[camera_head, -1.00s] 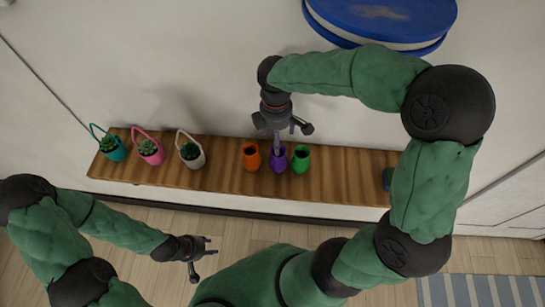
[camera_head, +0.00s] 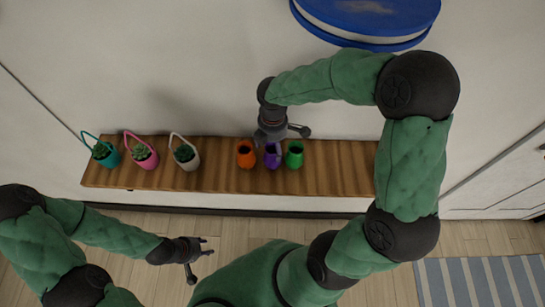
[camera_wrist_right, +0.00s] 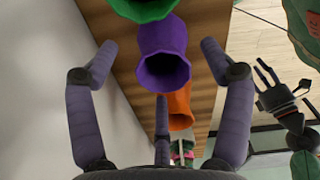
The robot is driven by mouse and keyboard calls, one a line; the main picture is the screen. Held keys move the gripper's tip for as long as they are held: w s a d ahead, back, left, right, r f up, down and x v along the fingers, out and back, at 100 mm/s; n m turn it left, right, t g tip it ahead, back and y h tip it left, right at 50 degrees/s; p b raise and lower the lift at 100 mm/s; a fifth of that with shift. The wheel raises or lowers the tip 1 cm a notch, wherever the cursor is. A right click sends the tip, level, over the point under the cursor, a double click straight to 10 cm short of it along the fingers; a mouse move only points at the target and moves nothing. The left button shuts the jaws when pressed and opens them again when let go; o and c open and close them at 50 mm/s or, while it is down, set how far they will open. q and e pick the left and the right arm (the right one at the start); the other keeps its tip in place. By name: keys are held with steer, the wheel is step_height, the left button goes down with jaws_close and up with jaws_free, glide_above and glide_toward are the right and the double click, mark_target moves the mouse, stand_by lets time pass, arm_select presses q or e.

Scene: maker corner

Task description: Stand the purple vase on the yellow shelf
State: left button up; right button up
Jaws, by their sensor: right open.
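The purple vase (camera_head: 272,160) stands upright on a brown wooden shelf (camera_head: 340,175), between the orange vase (camera_head: 246,155) and the green vase (camera_head: 294,155). My right gripper (camera_head: 276,138) is open and empty close above it. In the right wrist view the purple vase (camera_wrist_right: 164,55) shows its open mouth between my spread fingers, with a gap on both sides. My left gripper (camera_head: 203,250) is open and empty, in front of the shelf and well away from the vases. I cannot see a yellow shelf in these frames.
Potted plants in teal (camera_head: 106,156), pink (camera_head: 144,157) and white (camera_head: 186,157) handled pots stand on the shelf's left part. The orange (camera_wrist_right: 180,108) and green vases are close neighbours of the purple one. A round blue object (camera_head: 368,22) is on the wall above.

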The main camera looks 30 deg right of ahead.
mark_target(272, 152)
step_height(272, 152, down, 4)
steer(key=shift+s+a+f, duration=0.1)
steer(key=shift+f, duration=0.05)
steer(key=c, duration=1.3)
steer(key=shift+c, duration=0.2)
